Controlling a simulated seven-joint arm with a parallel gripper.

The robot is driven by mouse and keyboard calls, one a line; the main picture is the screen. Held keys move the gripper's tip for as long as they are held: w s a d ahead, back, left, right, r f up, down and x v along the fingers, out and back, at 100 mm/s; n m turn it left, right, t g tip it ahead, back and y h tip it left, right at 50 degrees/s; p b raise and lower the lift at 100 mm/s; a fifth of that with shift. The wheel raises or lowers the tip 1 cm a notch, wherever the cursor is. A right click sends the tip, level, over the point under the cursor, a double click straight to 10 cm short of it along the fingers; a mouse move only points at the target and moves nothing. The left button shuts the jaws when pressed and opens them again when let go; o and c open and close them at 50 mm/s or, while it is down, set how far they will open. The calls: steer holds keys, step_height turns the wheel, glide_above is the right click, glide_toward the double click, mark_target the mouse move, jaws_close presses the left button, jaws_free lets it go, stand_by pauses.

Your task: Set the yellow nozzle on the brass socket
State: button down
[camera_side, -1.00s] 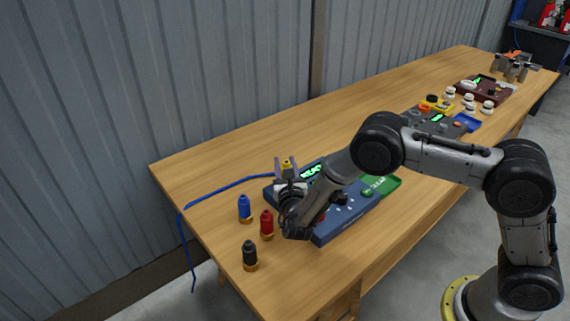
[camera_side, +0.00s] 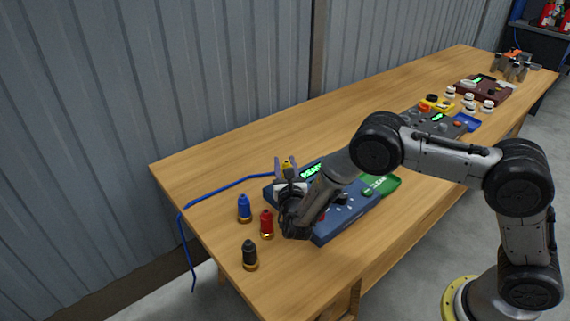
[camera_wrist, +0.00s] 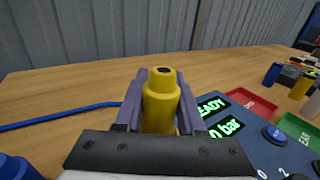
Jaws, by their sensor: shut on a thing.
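My gripper (camera_side: 287,172) is shut on the yellow nozzle (camera_side: 286,163) over the left part of the blue console (camera_side: 345,216). In the wrist view the yellow nozzle (camera_wrist: 160,106) stands upright between the two purple fingers, with its narrow dark-holed tip up. Its lower end is hidden behind my gripper's body. No empty brass socket can be made out clearly in either view, so I cannot tell whether the nozzle touches one. Blue (camera_side: 244,208), red (camera_side: 266,223) and black (camera_side: 250,254) nozzles stand upright on brass bases left of my gripper.
The console has a lit green display (camera_side: 312,171), with a green tray (camera_side: 383,185) at its right. A blue cord (camera_side: 230,187) runs behind the nozzles and over the table's left edge. More devices and white knobs stand farther right.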

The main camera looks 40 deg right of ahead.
steer(key=shift+f, duration=0.5)
steer(key=c, duration=0.8)
jaws_free()
steer(key=shift+v, duration=5.5)
steer(key=shift+d+f, duration=0.1)
